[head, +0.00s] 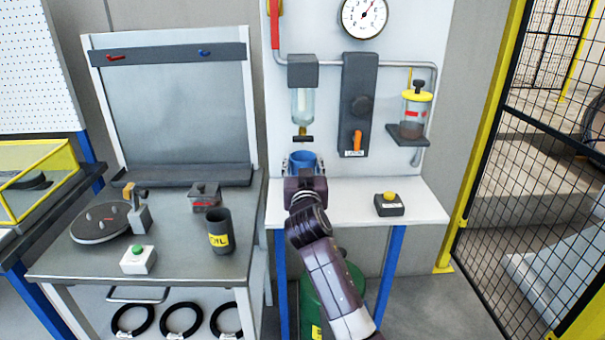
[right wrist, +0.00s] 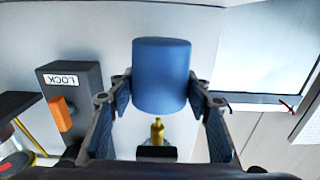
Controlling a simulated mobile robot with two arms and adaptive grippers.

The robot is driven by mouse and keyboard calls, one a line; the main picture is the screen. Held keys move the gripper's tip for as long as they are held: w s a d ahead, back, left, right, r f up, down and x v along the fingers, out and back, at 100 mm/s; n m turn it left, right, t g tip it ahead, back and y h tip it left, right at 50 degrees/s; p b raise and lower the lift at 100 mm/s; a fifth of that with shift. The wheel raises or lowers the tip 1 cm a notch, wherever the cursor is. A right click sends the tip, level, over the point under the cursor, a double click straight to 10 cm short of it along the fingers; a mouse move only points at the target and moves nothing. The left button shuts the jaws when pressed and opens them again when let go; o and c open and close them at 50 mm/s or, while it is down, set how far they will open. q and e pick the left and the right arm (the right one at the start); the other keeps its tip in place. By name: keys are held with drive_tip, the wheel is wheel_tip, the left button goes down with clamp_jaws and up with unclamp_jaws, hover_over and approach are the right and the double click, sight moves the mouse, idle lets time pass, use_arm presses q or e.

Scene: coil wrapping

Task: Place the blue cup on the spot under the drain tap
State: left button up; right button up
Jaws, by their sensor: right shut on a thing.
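The blue cup (head: 302,158) is in my right gripper (head: 303,168), in front of the wall panel above the white bench. In the right wrist view the cup (right wrist: 161,78) sits between the two fingers of the right gripper (right wrist: 161,95), which are shut on it. The drain tap (head: 303,138) hangs under the clear filter bowl (head: 303,105), just above the cup in the head view. Its brass tip also shows in the right wrist view (right wrist: 157,130). The spot under the tap is hidden behind the gripper and cup. My left gripper is not in view.
A black box with a yellow button (head: 389,204) stands on the white bench (head: 425,203), right of my arm. A lock panel with an orange lever (head: 357,140) and an oiler with a yellow lid (head: 415,112) are on the wall. A dark oil cup (head: 219,232) stands on the left table.

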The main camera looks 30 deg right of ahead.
wheel_tip(320, 180, down, 3)
drive_tip(key=shift+s, duration=0.1)
drive_tip(key=shift+w+f+p, duration=0.25)
drive_tip(key=shift+f+p, duration=0.1)
drive_tip(key=shift+f, duration=0.2)
drive_tip(key=shift+f, duration=0.2)
drive_tip(key=o, duration=0.9)
drive_tip(key=shift+o, duration=0.2)
drive_tip(key=shift+s+r, duration=0.1)
drive_tip(key=shift+r, duration=0.1)
